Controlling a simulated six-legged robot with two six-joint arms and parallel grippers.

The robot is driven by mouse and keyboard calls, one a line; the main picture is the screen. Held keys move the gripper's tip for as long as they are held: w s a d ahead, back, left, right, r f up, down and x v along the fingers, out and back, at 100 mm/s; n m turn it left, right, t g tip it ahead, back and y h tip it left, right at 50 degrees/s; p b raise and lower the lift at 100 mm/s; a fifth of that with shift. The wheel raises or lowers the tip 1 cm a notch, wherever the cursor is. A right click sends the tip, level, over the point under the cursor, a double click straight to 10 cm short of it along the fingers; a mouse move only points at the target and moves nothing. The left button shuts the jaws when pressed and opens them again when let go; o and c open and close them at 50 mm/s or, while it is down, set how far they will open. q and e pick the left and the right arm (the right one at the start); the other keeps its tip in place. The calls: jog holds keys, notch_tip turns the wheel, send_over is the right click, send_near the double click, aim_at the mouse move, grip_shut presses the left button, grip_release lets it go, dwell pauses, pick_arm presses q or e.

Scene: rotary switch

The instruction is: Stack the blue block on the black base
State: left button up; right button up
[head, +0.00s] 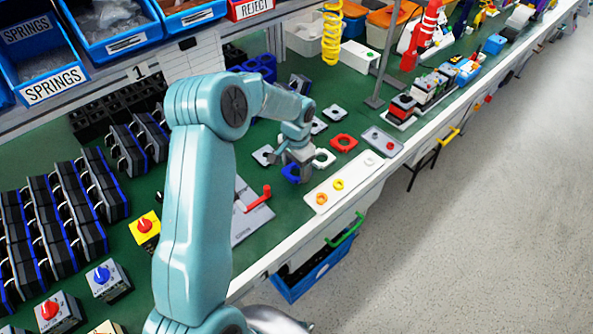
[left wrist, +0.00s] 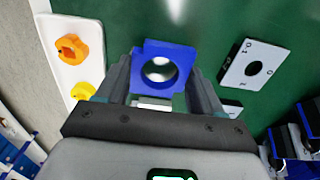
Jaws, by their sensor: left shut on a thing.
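The blue block (left wrist: 165,46) is a flat square piece with a round hole, between the two fingers of my left gripper (left wrist: 160,88). In the head view the blue block (head: 291,173) shows under my left gripper (head: 298,161), low over the green bench top. My left gripper is shut on the block. I cannot tell whether the block touches the bench. Several black units with blue edges (head: 68,215) stand at the left; I cannot tell which black piece is the base. My right gripper is not in view.
A white tray (head: 352,191) with orange and yellow rings lies at the bench's front edge. A red piece (head: 343,142) and a white plate with a hole (left wrist: 253,66) lie nearby. A red-handled fixture (head: 257,198) and knobbed switches (head: 145,230) are on the left.

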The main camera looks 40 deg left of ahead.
pick_arm(q)
notch_tip(320, 180, up, 17)
jog(key=s+a+f, duration=0.1)
jog(key=s+a, duration=0.2)
jog(key=s, duration=0.3)
jog(key=s+a+f+b, duration=0.1)
jog(key=s+a, duration=0.1)
jog(key=s, duration=0.5)
jog(key=s+a+f+b, duration=0.1)
jog(key=s+a, duration=0.2)
jog(key=s, duration=0.3)
jog(key=shift+s+a+f, duration=0.15)
jog(key=shift+a+f, duration=0.05)
jog(key=shift+a, duration=0.3)
jog(key=shift+s, duration=0.1)
jog(key=shift+f+b, duration=2)
jog(key=shift+f, duration=0.45)
jog(key=shift+f, duration=0.1)
